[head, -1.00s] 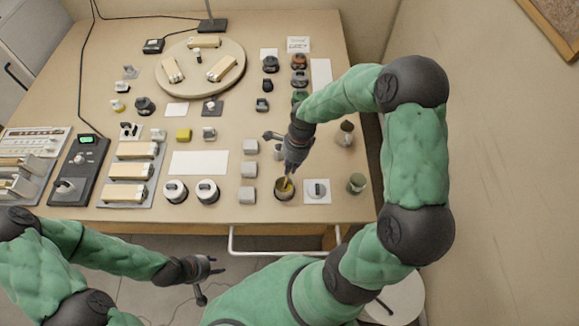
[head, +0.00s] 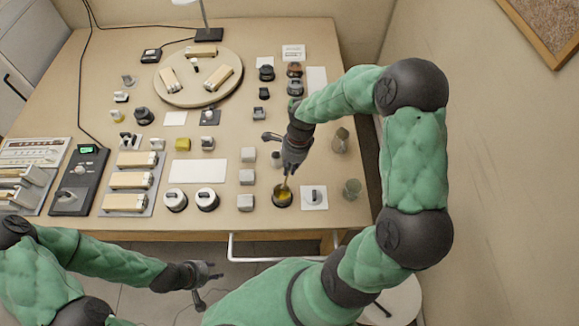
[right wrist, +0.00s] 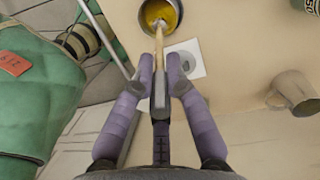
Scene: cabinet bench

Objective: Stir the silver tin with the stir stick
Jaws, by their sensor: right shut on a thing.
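The silver tin (head: 282,199) stands near the front edge of the bench, with yellow contents showing inside. It also shows in the right wrist view (right wrist: 160,14). My right gripper (head: 290,164) is above the tin and shut on the stir stick (right wrist: 158,52), a pale wooden stick. The stick (head: 287,183) points down and its lower end is inside the tin, at the yellow contents. How deep it reaches is hidden. My left gripper (head: 212,272) is in front of the bench, below its front edge, empty with its fingers apart.
A white card with a dark-handled piece (head: 314,197) lies just right of the tin, with a glass-like cup (head: 352,188) beyond it. A white rail (head: 280,258) runs along the bench front.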

